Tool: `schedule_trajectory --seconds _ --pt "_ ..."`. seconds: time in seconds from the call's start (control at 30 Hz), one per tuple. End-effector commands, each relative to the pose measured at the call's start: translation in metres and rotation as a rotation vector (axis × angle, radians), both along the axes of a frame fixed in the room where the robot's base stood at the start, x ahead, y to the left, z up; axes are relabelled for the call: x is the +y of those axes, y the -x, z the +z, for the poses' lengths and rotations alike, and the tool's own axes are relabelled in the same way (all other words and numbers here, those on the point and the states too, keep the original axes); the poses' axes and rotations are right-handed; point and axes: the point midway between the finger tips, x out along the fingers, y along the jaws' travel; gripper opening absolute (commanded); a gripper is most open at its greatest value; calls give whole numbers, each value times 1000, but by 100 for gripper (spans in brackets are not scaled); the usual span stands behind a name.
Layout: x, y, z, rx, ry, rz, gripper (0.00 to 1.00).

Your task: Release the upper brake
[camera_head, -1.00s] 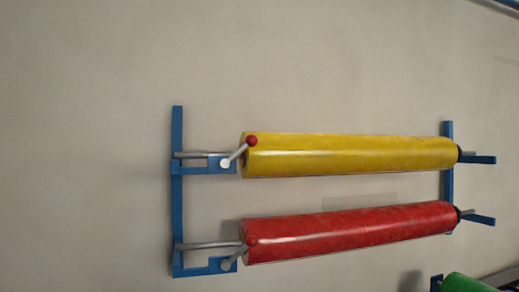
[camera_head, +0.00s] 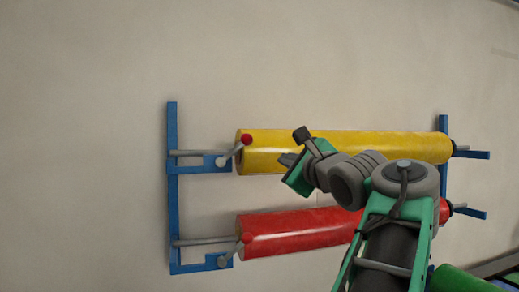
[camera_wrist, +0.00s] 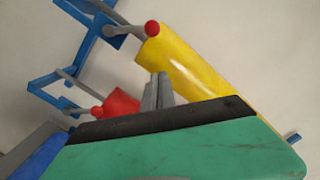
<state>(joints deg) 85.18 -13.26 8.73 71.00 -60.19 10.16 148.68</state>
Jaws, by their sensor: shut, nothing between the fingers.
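The upper brake is a grey lever (camera_head: 233,151) with a red knob (camera_head: 247,139), at the left end of the yellow roll (camera_head: 275,153). It slants up to the right from a pivot on the blue bracket (camera_head: 208,166). In the wrist view its knob (camera_wrist: 152,28) and lever (camera_wrist: 125,30) show at the top. My gripper (camera_head: 284,160) is in front of the yellow roll, right of the knob and apart from it in the picture. Its fingers (camera_wrist: 159,90) are shut and empty in the wrist view.
A lower brake lever with a red knob (camera_head: 246,238) sits at the left end of the red roll (camera_head: 290,230). My arm hides the right part of the red roll. A blue frame (camera_head: 172,210) on the wall carries both rolls.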

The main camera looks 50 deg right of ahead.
Motion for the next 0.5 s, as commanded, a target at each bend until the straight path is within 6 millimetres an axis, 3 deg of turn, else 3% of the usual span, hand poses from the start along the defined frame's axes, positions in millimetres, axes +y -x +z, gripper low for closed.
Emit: schedule_trajectory --seconds 0.33,0.5 --pt "-1 -2 0 -3 -6 2 0" --pt "-10 -23 1 -2 -8 6 0"
